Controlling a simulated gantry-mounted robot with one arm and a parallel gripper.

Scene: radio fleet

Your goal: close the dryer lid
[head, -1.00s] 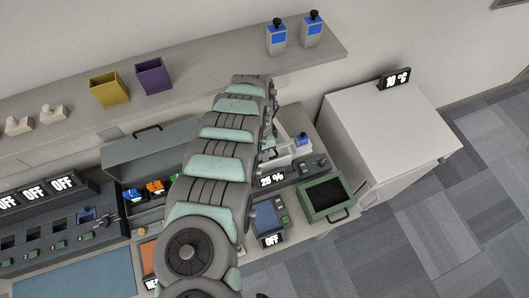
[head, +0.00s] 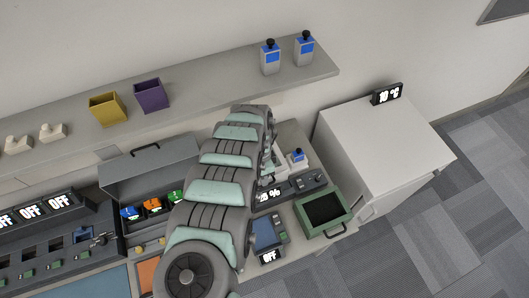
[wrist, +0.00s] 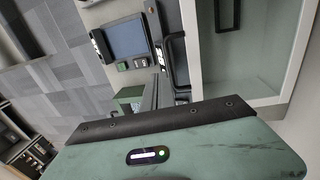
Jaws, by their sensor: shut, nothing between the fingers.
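The unit with a percent display (head: 268,194) and a dark knobbed front (head: 312,181) appears to be the dryer. My arm hides much of it in the head view. In the wrist view its lit display (wrist: 158,55) and a black handle (wrist: 178,63) show beside a pale-rimmed grey panel or box (wrist: 240,72). I cannot tell how far the lid stands open. My gripper (wrist: 166,92) is shut and empty, close to the handle in the wrist view. Contact is unclear. The head view hides the fingertips behind my arm.
A grey box with a raised lid (head: 150,165) holds coloured radios (head: 152,206). A screen device (head: 268,234) and a green tray (head: 323,209) lie in front. A white cabinet (head: 380,140) stands right. The shelf (head: 200,93) runs behind.

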